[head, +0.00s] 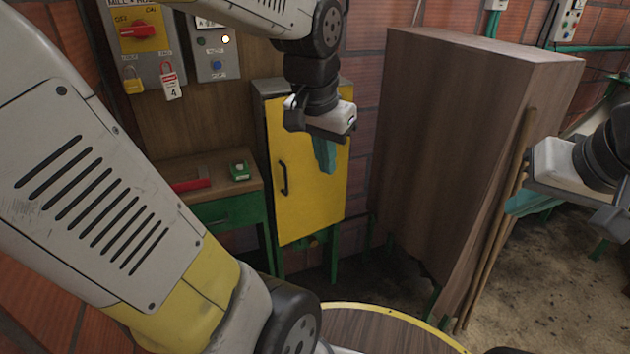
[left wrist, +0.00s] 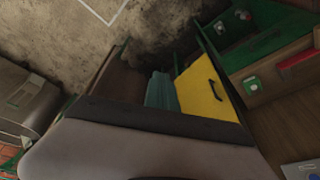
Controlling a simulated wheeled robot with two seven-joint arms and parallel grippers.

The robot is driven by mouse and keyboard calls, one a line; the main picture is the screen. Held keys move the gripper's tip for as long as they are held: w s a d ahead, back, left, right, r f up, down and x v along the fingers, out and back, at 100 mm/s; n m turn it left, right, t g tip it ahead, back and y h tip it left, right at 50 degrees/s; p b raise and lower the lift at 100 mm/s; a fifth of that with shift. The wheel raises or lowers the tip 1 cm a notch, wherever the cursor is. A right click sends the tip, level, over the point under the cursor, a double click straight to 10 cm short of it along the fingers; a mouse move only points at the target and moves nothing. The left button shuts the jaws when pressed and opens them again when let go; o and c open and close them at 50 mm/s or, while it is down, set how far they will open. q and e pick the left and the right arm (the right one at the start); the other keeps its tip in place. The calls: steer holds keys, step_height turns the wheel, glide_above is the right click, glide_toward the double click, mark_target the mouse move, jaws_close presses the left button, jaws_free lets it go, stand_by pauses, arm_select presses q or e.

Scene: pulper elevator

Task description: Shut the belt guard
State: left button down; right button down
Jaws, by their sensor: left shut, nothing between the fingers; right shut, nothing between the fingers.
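The belt guard (head: 305,185) is a yellow panel with a dark upright handle (head: 283,178), on a narrow cabinet standing against the brick wall. It also shows in the left wrist view (left wrist: 207,95). I cannot tell whether the panel sits flush or is slightly ajar. My left gripper (head: 325,157) has teal fingers that are shut and empty. In the head view it overlaps the panel's upper right part; contact cannot be told. My left fingers (left wrist: 160,90) appear left of the panel in the left wrist view. My right gripper (head: 528,201) is shut and empty, far right of the guard.
A large brown wooden housing (head: 440,140) stands right of the guard, with wooden poles (head: 500,230) leaning on it. A wooden bench (head: 205,180) with a red item and a green box is to the left. Switch boxes (head: 140,45) hang above it. A yellow-rimmed round top (head: 370,330) is in front.

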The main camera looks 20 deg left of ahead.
arm_select(q)
steer(key=w+a+f+m+g+y, duration=0.45)
steer(key=w+f, duration=0.35)
steer(key=w, duration=0.3)
steer(key=m+t+y, duration=0.2)
steer(key=m+y, duration=1)
steer(key=y, duration=0.2)
glide_toward(282, 183)
steer(key=s+a, duration=0.2)
steer(key=a, duration=0.1)
steer(key=shift+s+a+n, duration=0.1)
steer(key=shift+n, duration=0.15)
steer(key=a, duration=0.1)
steer(key=w+a+t, duration=0.1)
steer(key=a, duration=0.1)
steer(key=w+a+m+t, duration=0.1)
steer(key=shift+w+a, duration=0.15)
steer(key=shift+a, duration=0.05)
steer(key=shift+w+a+r+t+h, duration=0.1)
steer(key=shift+w+a+t+h, duration=0.15)
steer(key=shift+w+a, duration=0.1)
